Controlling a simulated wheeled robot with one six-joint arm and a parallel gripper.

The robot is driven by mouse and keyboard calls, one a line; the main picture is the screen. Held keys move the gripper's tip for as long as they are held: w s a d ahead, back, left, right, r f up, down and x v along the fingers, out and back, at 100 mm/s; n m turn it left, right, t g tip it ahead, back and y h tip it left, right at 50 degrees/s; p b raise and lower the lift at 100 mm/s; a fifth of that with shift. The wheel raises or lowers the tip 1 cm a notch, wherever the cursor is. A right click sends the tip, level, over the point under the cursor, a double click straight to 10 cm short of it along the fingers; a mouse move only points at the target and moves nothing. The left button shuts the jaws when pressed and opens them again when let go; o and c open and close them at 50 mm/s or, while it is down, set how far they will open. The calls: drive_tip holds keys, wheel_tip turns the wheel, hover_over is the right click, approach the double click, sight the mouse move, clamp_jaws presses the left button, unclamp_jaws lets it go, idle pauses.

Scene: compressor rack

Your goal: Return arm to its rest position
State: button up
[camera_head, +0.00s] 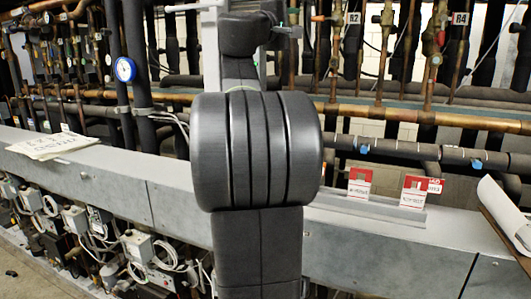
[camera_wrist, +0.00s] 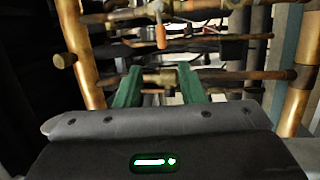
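My gripper (camera_wrist: 161,84) shows in the wrist view as two green fingers standing apart, with a gap between them. I see nothing held; brass and dark pipework shows behind the gap. In the head view my dark arm stands upright in the middle of the picture, in front of the rack. It hides the part of the rack behind it, and the gripper's fingers cannot be made out clearly there.
Copper pipes (camera_wrist: 296,95) stand close on both sides in the wrist view. A grey ledge (camera_head: 400,252) crosses the head view, bearing papers (camera_head: 50,145) and red-and-white tags (camera_head: 413,191). A clipboard (camera_head: 505,222) is at right. A blue-rimmed gauge (camera_head: 125,69) is at upper left.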

sight(316, 17)
drive_tip(key=p+x, duration=0.6)
drive_tip(key=x, duration=0.8)
drive_tip(key=shift+w, duration=0.1)
drive_tip(key=shift+f+n+b, duration=0.5)
drive_tip(key=shift+f+b, duration=0.1)
drive_tip(key=shift+b, duration=0.05)
drive_tip(key=shift+s+f+n+t, duration=0.1)
drive_tip(key=shift+s+n+t, duration=0.2)
drive_tip(key=shift+n, duration=0.4)
drive_tip(key=shift+w+f+n+y, duration=0.1)
drive_tip(key=shift+n+y, duration=0.2)
drive_tip(key=shift+n, duration=0.1)
